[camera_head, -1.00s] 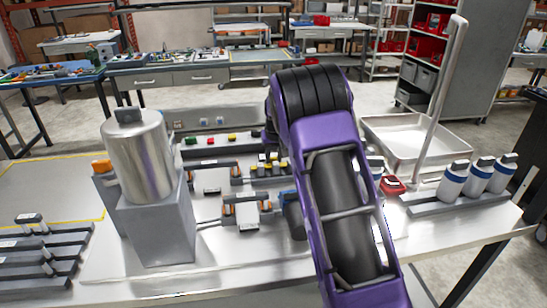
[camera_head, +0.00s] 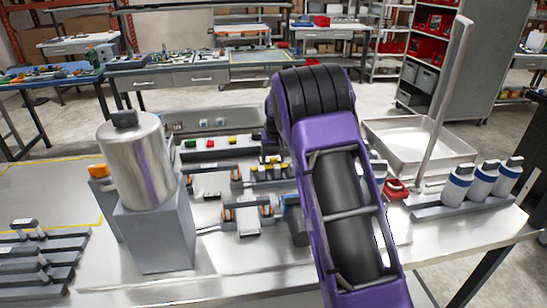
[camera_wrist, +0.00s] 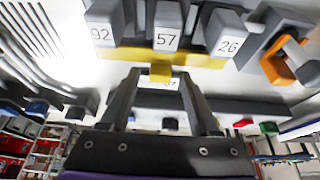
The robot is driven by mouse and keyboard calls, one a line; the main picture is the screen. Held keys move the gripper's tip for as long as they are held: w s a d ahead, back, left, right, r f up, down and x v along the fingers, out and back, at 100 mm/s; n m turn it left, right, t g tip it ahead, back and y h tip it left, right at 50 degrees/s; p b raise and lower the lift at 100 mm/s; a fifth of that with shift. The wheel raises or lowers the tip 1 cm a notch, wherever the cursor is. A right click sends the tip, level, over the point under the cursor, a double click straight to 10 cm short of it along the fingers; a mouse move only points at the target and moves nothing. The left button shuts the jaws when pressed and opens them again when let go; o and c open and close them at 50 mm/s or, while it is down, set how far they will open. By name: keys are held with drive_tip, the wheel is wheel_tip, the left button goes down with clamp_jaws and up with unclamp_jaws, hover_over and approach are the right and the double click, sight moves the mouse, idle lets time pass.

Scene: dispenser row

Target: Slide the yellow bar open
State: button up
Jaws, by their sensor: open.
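The yellow bar (camera_wrist: 205,61) shows in the wrist view below grey blocks marked 92 (camera_wrist: 101,33), 57 (camera_wrist: 166,37) and 26 (camera_wrist: 229,46). A short yellow tab (camera_wrist: 160,72) sticks out from its middle. My gripper (camera_wrist: 160,77) is open, with one dark finger on each side of the tab; I cannot tell whether either finger touches it. A white label below the tab is partly hidden. In the head view small yellow pieces (camera_head: 262,173) show beside my purple arm, which hides much of that area.
A metal cylinder on a grey stand (camera_head: 155,235) is at left. A tray (camera_head: 408,140), a red object (camera_head: 396,189) and white bottles (camera_head: 483,182) are at right. An orange-framed fixture (camera_wrist: 277,63) is right of the blocks in the wrist view.

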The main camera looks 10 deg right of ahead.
sight(277, 168)
drive_tip(key=v, duration=1.7)
drive_tip(key=shift+r, duration=0.25)
